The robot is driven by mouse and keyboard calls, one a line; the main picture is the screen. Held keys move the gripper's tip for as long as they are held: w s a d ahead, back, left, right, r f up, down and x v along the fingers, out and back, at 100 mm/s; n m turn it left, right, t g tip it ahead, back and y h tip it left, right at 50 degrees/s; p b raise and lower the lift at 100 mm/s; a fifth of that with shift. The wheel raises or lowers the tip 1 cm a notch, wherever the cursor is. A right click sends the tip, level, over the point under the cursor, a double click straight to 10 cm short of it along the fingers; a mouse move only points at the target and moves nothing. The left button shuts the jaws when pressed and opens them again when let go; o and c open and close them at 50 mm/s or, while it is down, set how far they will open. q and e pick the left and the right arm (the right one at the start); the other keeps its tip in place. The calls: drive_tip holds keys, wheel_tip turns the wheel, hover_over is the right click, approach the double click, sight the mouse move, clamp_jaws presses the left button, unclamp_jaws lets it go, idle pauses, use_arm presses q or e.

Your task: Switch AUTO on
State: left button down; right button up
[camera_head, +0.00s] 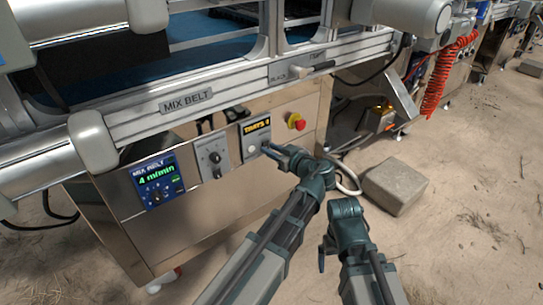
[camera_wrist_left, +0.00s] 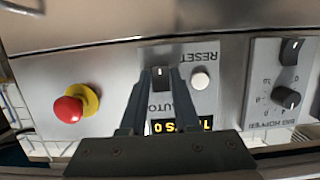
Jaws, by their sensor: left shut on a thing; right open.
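The tray panel (camera_head: 256,137) carries a lit yellow display (camera_head: 257,127) reading TRAYS 0. In the left wrist view, the panel appears upside down, with the black AUTO switch (camera_wrist_left: 160,77) beside the pale round RESET button (camera_wrist_left: 200,80). My left gripper (camera_wrist_left: 158,74) is shut on the AUTO switch, one fingertip at each side. A small pale mark shows on the switch; I cannot tell whether it is on. In the head view, my left gripper (camera_head: 266,149) covers the switch. My right gripper (camera_head: 324,255) is open and empty, away from the panel, and only partly visible.
A red emergency stop (camera_head: 296,121) sits right of the panel, close to the left gripper. A knob panel (camera_head: 211,157) and the blue MIX BELT panel (camera_head: 158,183) are to the left. The MIX BELT rail (camera_head: 187,98) runs above. A grey block (camera_head: 397,184) lies on the sandy floor.

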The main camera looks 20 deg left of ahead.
use_arm(q)
drive_tip(key=shift+f+t+y+b, duration=0.25)
drive_tip(key=shift+y+b, duration=0.25)
drive_tip(key=shift+b, duration=0.45)
use_arm(e)
wheel_tip(320, 180, down, 3)
drive_tip(key=shift+r, duration=0.1)
use_arm(q)
drive_tip(key=shift+r, duration=0.1)
drive_tip(key=c, duration=0.6)
unclamp_jaws()
drive_tip(key=shift+c, duration=0.2)
